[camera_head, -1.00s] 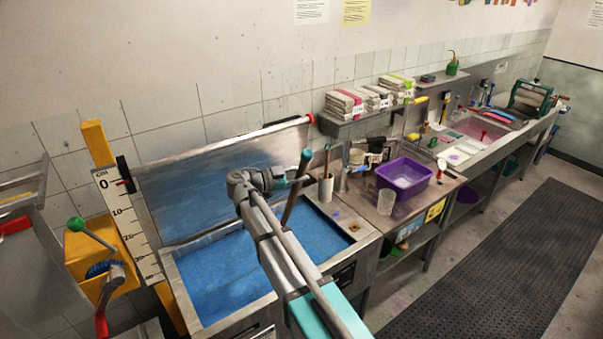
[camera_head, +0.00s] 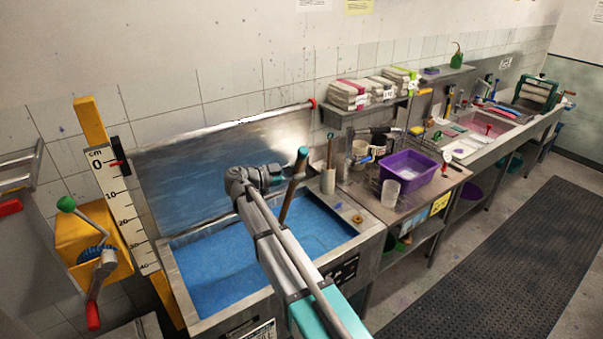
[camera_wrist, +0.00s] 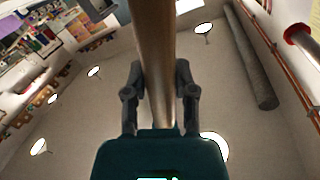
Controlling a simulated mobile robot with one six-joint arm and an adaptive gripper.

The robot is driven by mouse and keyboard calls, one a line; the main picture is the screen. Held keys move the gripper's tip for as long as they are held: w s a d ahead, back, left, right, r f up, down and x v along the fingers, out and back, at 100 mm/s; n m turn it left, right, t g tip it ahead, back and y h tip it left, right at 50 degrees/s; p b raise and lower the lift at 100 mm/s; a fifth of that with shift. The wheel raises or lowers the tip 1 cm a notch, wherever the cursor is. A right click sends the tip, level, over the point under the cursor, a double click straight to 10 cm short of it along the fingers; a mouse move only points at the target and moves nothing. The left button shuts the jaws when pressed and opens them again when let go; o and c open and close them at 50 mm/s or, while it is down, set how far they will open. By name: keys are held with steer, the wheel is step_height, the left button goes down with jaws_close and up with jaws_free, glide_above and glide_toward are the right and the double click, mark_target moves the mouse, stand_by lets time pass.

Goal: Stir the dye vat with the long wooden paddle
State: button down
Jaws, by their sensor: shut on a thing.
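The dye vat (camera_head: 372,238) is a steel rectangular tank filled with blue dye (camera_head: 215,275). Its steel lid (camera_head: 190,175) stands raised at the back. My gripper (camera_head: 279,178) is over the vat, shut on the long wooden paddle (camera_head: 288,205). The paddle is brown with a teal top end, and it leans slightly as it runs down toward the dye. Its lower end is hidden behind my arm or under the dye. In the wrist view, my fingers (camera_wrist: 159,85) close on both sides of the wooden shaft (camera_wrist: 152,40).
A yellow crank unit (camera_head: 85,238) and a centimetre scale (camera_head: 122,215) stand left of the vat. A pot (camera_head: 328,181) with a handled tool stands at its back right corner. A purple basin (camera_head: 408,168) and a clear beaker (camera_head: 390,193) are on the counter. The matted floor (camera_head: 490,270) is open.

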mark_target(294, 189)
steer(key=shift+w+a+f+b, duration=0.15)
steer(key=shift+w+f+b, duration=0.1)
steer(key=shift+f+b, duration=0.4)
steer(key=shift+w+a+f+b, duration=0.2)
steer(key=shift+w+f+b, duration=0.05)
steer(key=shift+f+b, duration=0.4)
steer(key=shift+w+a+f+b, duration=0.15)
steer(key=shift+w+f+b, duration=0.1)
steer(key=shift+f+b, duration=0.4)
steer(key=shift+f, duration=0.2)
steer(key=shift+w+a, duration=0.1)
steer(key=shift+w, duration=0.05)
